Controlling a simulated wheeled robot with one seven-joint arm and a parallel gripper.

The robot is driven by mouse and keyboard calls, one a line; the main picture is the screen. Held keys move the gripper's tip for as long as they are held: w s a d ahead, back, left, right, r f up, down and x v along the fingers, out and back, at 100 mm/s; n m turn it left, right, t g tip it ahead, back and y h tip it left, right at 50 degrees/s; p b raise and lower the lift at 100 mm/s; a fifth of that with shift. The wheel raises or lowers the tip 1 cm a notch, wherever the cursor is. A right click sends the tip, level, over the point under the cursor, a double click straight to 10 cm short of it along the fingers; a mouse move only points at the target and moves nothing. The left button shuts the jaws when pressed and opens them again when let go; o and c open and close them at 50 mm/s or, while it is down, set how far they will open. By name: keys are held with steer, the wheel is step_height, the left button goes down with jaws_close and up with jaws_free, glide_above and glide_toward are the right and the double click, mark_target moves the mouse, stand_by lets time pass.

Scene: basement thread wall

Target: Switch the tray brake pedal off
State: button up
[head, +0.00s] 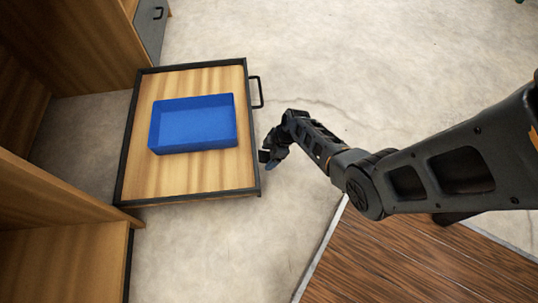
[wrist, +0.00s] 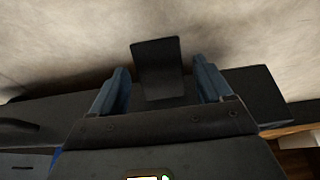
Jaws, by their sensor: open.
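The tray (head: 190,186) is a pale wooden board with a black rim, low over the floor. A dark flat plate, which looks like the brake pedal (wrist: 158,66), sticks out from the tray's dark edge (wrist: 254,95) in the wrist view. It shows between my two blue fingers, apart from both. Its tilt and its on or off state cannot be told. My gripper (head: 268,158) is open and empty, low beside the tray's right edge in the head view. The pedal cannot be made out in the head view.
A blue bin (head: 193,142) sits on the tray. A black handle (head: 259,92) juts from the tray's right side. Wooden cabinets (head: 62,45) stand at the left. A dark wooden surface (head: 415,262) lies at lower right. The concrete floor behind is clear.

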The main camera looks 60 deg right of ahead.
steer(key=shift+c, duration=0.4)
jaws_close()
steer(key=shift+r, duration=0.1)
